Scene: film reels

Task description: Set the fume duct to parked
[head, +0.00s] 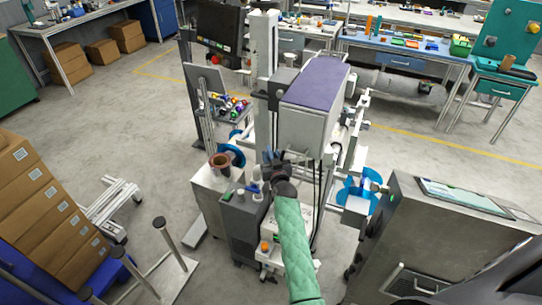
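My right arm comes up from the bottom in a green quilted sleeve. My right gripper (271,157), dark and small, is in front of the white film machine (312,118), below its box with a purple top. Whether its fingers are apart or touch anything is too small to tell. Blue reels show at the machine's left (231,154) and right (357,191). I cannot pick out the fume duct or its position with certainty. My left gripper is not in view.
A grey cabinet (428,240) stands close at the right. Low units, one bearing a brown cup (220,161), stand left of my gripper. Stacked cartons (48,215) and a post stand (160,275) are at the left. Workbenches line the back. Open floor lies at left centre.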

